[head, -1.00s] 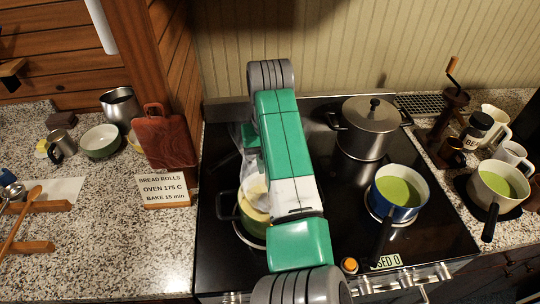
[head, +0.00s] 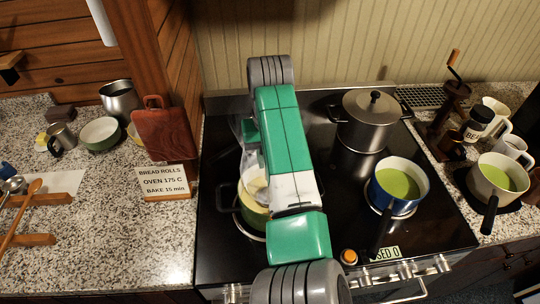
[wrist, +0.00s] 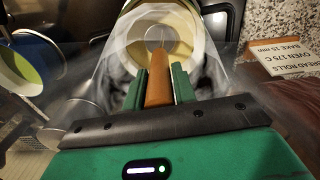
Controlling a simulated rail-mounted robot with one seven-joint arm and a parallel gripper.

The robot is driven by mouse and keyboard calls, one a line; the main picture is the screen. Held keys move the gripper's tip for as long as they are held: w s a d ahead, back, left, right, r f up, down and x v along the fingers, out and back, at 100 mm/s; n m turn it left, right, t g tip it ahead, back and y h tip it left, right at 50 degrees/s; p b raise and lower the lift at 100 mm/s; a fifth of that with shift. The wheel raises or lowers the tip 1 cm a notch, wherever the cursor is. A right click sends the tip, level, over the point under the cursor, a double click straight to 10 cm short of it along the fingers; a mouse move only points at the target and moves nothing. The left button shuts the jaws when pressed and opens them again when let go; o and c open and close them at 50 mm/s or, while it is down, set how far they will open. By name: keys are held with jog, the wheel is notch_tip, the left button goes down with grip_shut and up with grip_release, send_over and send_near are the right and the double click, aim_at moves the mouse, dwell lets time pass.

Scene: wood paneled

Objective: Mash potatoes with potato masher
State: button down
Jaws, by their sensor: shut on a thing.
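My gripper (wrist: 159,74) is shut on the brown wooden handle (wrist: 157,90) of the potato masher in the wrist view. The handle points into a pale pot (wrist: 192,24) with yellowish contents, the potatoes (wrist: 184,40). The masher's head is hard to make out inside the pot. In the head view this pot (head: 249,212) stands on the front left of the stove, partly hidden by my green and white arm. The gripper itself is mostly hidden there.
On the stove (head: 330,230), a lidded steel pot (head: 368,128) stands at the back right and a blue pan (head: 398,207) of green soup at the front right. A sign (head: 163,182) and cutting board (head: 164,133) stand left. A cream pan (head: 497,190) sits right.

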jog(key=shift+r, duration=0.15)
dwell(0.3)
jog(key=shift+r, duration=2.1)
jog(key=shift+f, duration=0.15)
jog(key=shift+f, duration=2.1)
jog(key=shift+r, duration=0.15)
jog(key=shift+r, duration=2.15)
jog(key=shift+f, duration=2.3)
